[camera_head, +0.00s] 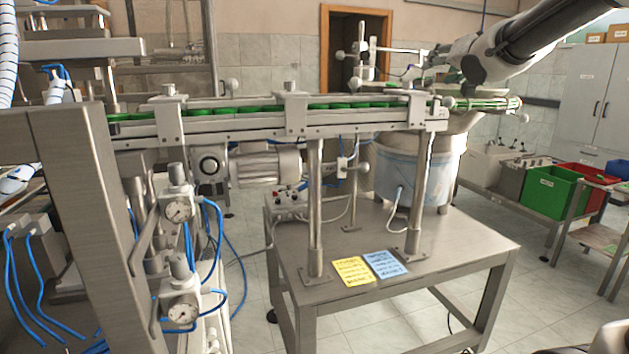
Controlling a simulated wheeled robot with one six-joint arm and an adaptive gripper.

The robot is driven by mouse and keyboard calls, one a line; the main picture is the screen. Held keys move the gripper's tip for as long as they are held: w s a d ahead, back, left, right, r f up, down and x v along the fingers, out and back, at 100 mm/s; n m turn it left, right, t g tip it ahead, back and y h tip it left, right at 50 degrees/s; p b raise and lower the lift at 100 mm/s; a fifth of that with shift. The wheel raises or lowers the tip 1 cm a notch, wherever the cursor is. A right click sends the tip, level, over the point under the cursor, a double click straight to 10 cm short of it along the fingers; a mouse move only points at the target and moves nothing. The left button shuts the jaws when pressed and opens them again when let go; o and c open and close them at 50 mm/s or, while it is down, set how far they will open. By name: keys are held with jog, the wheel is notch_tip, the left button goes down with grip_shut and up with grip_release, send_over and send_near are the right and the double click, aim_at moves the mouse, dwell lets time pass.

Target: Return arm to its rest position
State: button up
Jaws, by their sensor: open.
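My arm reaches in from the upper right. Green caps (340,105) lie in a row along the rail, below and to the left of the gripper. I cannot tell the exact gap between the gripper and the rail.
A steel table (400,265) carries the rail posts, a round feeder bowl (452,165), and yellow (352,271) and blue (385,264) cards. Green (548,192) and red (590,180) bins stand at the right. Gauges and blue hoses crowd the left.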

jog(key=s+d+f+n+g, duration=0.1)
jog(key=s+f+g, duration=0.3)
jog(key=s+f, duration=0.4)
jog(key=s+d+f+n+g+h, duration=0.1)
jog(key=s+d+f+g, duration=0.1)
jog(key=s+f, duration=0.7)
jog(key=s+d+f+n+g+h, duration=0.1)
jog(key=s+f+g, duration=0.4)
jog(key=s, duration=1.5)
notch_tip(320, 180, down, 3)
jog(key=shift+s+d+f+n+g, duration=0.2)
jog(key=shift+s+d+n+g, duration=0.1)
jog(key=shift+d+n, duration=0.25)
